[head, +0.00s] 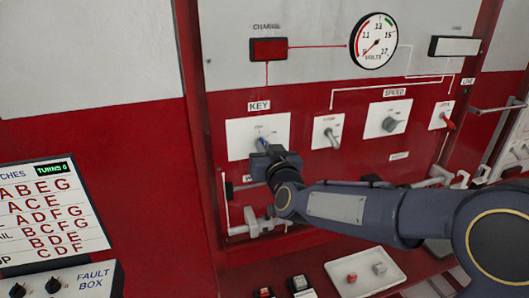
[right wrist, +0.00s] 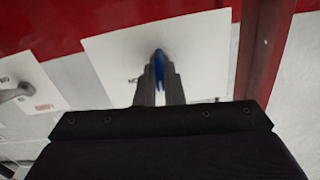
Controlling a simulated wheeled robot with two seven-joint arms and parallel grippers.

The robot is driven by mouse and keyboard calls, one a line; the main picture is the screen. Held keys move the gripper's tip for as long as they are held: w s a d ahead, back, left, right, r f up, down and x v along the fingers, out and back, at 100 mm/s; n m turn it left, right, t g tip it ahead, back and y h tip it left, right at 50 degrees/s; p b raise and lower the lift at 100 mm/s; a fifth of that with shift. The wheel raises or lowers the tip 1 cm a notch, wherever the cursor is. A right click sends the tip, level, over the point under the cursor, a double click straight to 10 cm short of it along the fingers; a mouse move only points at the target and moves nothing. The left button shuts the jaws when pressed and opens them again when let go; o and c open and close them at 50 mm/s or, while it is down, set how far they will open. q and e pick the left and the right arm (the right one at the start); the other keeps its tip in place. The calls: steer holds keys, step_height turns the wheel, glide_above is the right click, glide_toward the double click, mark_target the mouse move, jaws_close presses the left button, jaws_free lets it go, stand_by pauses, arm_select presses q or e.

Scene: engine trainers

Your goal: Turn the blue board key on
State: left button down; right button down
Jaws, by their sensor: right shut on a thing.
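The blue key (head: 262,142) sits on a white plate (head: 240,138) under the label KEY on the red board. My right gripper (head: 264,150) reaches it from the lower right and is shut on it. In the right wrist view the blue key (right wrist: 159,62) shows between the two grey fingertips (right wrist: 159,82), in front of the white plate (right wrist: 112,62). The fingers hide part of the key and of the plate's markings, so its exact setting is hard to read. My left gripper is not in view.
Right of the key are a lever switch (head: 331,131), a SPEED knob (head: 389,123) and a red-handled switch (head: 447,121). A round volts gauge (head: 373,41) and a dark red CHARGE lamp (head: 268,49) sit above. A white tray (head: 345,289) lies below; a fault box (head: 75,281) stands lower left.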

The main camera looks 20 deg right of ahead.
steer(key=shift+d+f+m+b, duration=0.1)
steer(key=shift+m+b, duration=1.65)
steer(key=shift+m, duration=0.85)
steer(key=shift+d+f+m+b, duration=0.1)
steer(key=shift+m+b, duration=1.65)
steer(key=shift+m, duration=0.85)
steer(key=shift+a, duration=0.1)
steer(key=c, duration=1.5)
jaws_free()
steer(key=shift+c, duration=0.2)
steer(key=shift+r, duration=0.1)
